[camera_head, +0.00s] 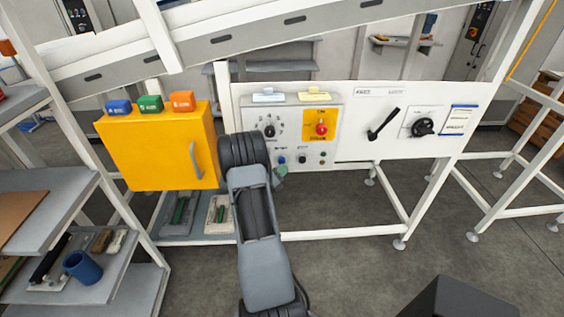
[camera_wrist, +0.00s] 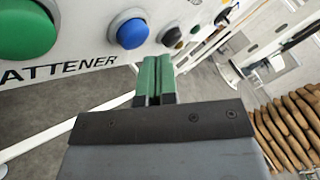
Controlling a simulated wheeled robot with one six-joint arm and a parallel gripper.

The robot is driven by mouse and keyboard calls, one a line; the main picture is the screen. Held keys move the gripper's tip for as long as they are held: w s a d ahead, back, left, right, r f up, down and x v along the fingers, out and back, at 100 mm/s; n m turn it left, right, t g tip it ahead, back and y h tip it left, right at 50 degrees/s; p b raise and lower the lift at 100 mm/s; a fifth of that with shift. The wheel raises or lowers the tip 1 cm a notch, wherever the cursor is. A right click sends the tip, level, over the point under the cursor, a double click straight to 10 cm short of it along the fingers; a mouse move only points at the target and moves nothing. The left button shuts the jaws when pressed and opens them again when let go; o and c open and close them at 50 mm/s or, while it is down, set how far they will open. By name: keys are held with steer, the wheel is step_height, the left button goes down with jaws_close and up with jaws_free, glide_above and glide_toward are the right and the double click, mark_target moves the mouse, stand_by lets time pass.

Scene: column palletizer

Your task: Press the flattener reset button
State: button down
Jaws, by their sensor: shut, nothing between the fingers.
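In the wrist view a blue round button (camera_wrist: 130,30) sits on the white panel, with a larger green button (camera_wrist: 25,32) left of it. Black letters reading "ATTENER" run below them, cut off at the left. My gripper (camera_wrist: 157,70) is shut and empty; its green fingertips lie side by side, below and right of the blue button, with a visible gap. In the head view the blue button (camera_head: 282,160) shows just above my gripper (camera_head: 281,170), at the panel's lower edge. My arm hides the green button there.
The control panel (camera_head: 345,118) also has a red knob on yellow (camera_head: 321,128), a black lever (camera_head: 383,124) and a rotary switch (camera_head: 422,127). A yellow cabinet (camera_head: 150,150) stands left of my arm. White frame legs and rails stand below.

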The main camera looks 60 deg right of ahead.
stand_by(0.3)
steer(key=shift+s+a+p, duration=0.2)
steer(key=shift+s+a, duration=0.55)
steer(key=shift+a, duration=0.3)
steer(key=shift+s+a+p, duration=0.2)
steer(key=shift+s+a, duration=0.5)
steer(key=shift+a, duration=0.3)
